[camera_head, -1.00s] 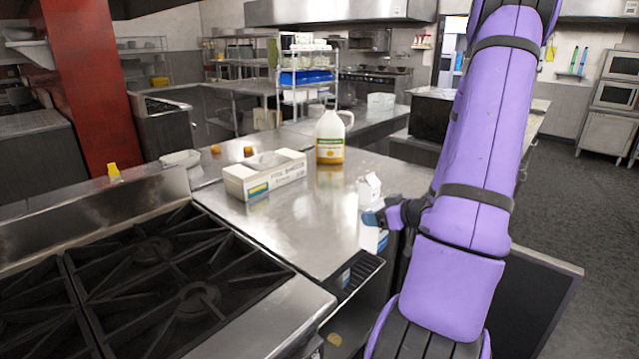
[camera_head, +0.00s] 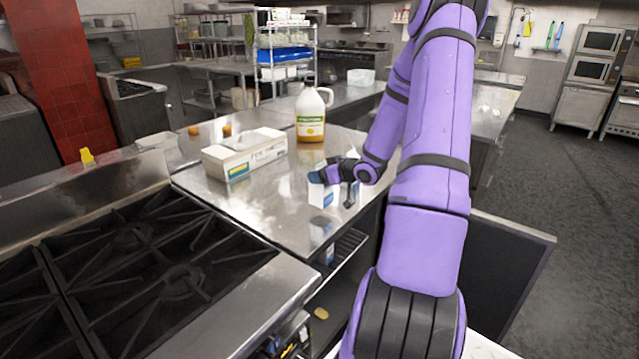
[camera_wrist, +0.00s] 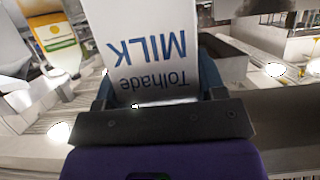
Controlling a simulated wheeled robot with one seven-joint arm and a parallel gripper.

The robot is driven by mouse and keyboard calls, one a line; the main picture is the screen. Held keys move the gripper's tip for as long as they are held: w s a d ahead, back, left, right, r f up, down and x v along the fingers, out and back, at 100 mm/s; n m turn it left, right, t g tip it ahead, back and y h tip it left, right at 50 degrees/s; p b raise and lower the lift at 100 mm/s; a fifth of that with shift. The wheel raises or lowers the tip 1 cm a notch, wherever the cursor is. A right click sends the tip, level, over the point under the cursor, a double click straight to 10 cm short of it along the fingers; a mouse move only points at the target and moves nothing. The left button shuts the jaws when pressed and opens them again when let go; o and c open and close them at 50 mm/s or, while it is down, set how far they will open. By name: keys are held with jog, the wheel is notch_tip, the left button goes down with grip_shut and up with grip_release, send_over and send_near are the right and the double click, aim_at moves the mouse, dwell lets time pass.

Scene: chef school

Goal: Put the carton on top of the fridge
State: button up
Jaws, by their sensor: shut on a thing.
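The carton, a white milk carton with blue lettering (camera_head: 320,196), is held at the right part of the steel counter top (camera_head: 262,205). In the wrist view the carton (camera_wrist: 145,50) fills the space between the fingers of my gripper (camera_wrist: 158,92), its "Tolhade MILK" text upside down. My gripper (camera_head: 335,178) is shut on the carton and partly hides it in the head view. A reflection shows on the steel below it; I cannot tell whether its base touches. Under this top is an open, dark shelved compartment (camera_head: 340,262), seemingly the fridge.
A white box (camera_head: 245,155) and a yellow-labelled jug (camera_head: 311,118) stand behind the carton, with a gap between. A gas stove (camera_head: 150,265) adjoins at left. A dark open panel (camera_head: 510,265) juts out at right.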

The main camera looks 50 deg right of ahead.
jog(key=f, duration=0.1)
jog(key=w+f, duration=0.1)
jog(key=shift+d+f, duration=0.1)
jog(key=shift+f, duration=0.65)
jog(key=shift+f, duration=0.2)
jog(key=o, duration=1.2)
jog(key=shift+r, duration=0.1)
